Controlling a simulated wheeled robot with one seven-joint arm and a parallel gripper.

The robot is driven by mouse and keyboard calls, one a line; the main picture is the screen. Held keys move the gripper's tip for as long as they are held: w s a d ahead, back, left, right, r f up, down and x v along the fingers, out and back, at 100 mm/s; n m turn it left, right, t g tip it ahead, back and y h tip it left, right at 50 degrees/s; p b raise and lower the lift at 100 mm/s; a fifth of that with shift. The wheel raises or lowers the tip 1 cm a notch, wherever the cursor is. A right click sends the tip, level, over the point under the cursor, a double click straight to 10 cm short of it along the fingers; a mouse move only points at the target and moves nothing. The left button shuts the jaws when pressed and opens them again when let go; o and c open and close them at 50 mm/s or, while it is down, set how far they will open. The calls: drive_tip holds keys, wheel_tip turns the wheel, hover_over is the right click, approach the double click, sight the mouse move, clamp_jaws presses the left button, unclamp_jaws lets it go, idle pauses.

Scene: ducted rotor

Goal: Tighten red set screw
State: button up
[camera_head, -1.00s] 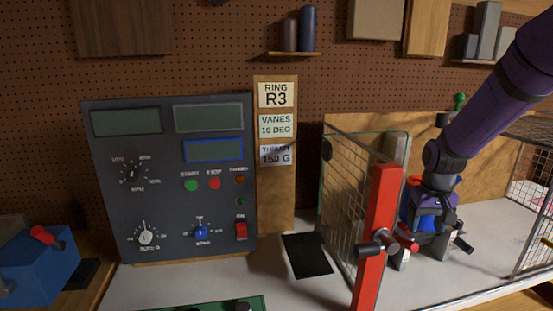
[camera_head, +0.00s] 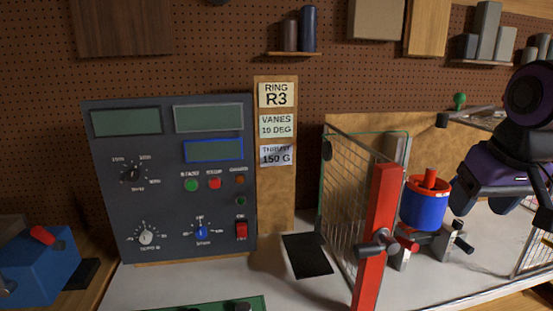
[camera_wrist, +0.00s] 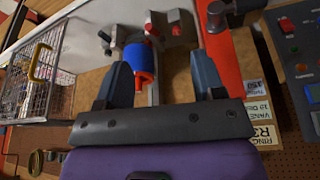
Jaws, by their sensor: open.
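A blue ring (camera_head: 424,208) with a red rim and red centre post sits on a grey stand inside the guarded bay. It also shows in the wrist view (camera_wrist: 137,57), its red post towards me. A small red part (camera_head: 408,244), possibly the red set screw, is low on the stand's left side; I cannot tell for sure. My gripper (camera_head: 525,208) is right of the ring, apart from it, partly cut off by the picture edge. In the wrist view my gripper (camera_wrist: 160,72) has its fingers wide apart with nothing held; the ring appears beyond and between them.
A red upright post (camera_head: 378,235) with a dark clamp knob and a mesh guard (camera_head: 350,190) stand left of the ring. A wire cage (camera_wrist: 45,75) shows in the wrist view. A control panel (camera_head: 170,180) stands further left. A dark pad (camera_head: 307,254) lies on the bench.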

drive_tip(key=s+a+r+t, duration=0.1)
drive_tip(key=s, duration=0.7)
drive_tip(key=shift+r, duration=0.15)
drive_tip(key=shift+w, duration=0.1)
idle(0.9)
